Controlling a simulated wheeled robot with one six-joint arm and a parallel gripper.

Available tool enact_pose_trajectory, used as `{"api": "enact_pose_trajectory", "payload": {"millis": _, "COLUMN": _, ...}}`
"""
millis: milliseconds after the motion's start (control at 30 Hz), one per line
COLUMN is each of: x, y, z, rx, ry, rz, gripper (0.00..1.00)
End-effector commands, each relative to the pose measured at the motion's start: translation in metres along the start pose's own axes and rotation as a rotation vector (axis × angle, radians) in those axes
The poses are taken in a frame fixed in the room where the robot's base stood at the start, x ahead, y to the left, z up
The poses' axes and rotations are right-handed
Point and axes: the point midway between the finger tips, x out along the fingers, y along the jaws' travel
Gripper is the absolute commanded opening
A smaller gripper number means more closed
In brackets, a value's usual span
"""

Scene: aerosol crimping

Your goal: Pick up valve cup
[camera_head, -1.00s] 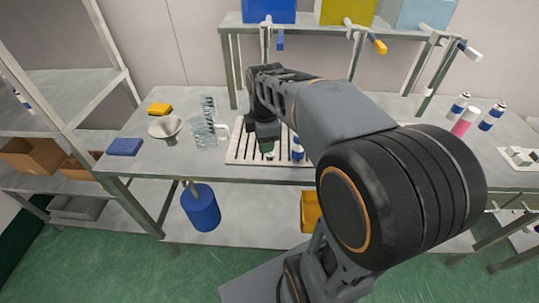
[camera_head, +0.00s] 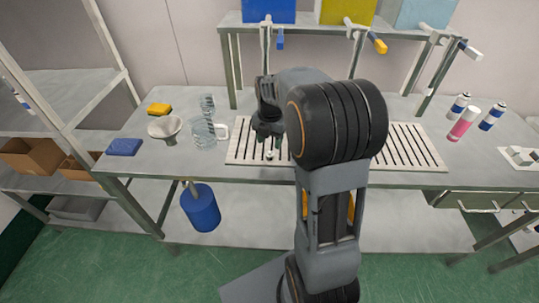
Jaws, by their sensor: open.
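My gripper (camera_head: 268,140) points down over the left part of the slotted white drain tray (camera_head: 235,153) on the table. It is open. A small pale object (camera_head: 269,155) shows just below the fingertips; it is too small to tell whether it is the valve cup, or whether the fingers touch it. On a white plate (camera_head: 508,152) at the right edge, small pale pieces (camera_head: 522,155) show, too small to identify. My arm hides the middle of the drain tray and whatever stands there.
A glass jug (camera_head: 204,134), a funnel (camera_head: 165,128), a yellow sponge (camera_head: 159,109) and a blue block (camera_head: 124,147) lie left of my gripper. A pink can (camera_head: 463,123) and blue-white cans (camera_head: 492,117) stand right. Tanks with taps sit on the shelf above.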

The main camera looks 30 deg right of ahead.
Motion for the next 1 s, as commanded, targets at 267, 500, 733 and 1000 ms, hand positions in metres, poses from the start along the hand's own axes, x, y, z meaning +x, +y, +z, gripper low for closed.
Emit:
{"api": "enact_pose_trajectory", "payload": {"millis": 267, "x": 0.021, "y": 0.000, "z": 0.000, "rx": 0.001, "ry": 0.003, "rz": -0.002, "gripper": 0.51}}
{"api": "enact_pose_trajectory", "payload": {"millis": 500, "x": 0.050, "y": 0.001, "z": 0.001, "rx": 0.001, "ry": 0.002, "rz": -0.001, "gripper": 0.51}}
{"api": "enact_pose_trajectory", "payload": {"millis": 733, "x": 0.057, "y": 0.001, "z": 0.001, "rx": 0.002, "ry": 0.000, "rz": 0.000, "gripper": 0.51}}
{"api": "enact_pose_trajectory", "payload": {"millis": 1000, "x": 0.057, "y": 0.001, "z": 0.002, "rx": 0.002, "ry": 0.000, "rz": 0.000, "gripper": 0.36}}
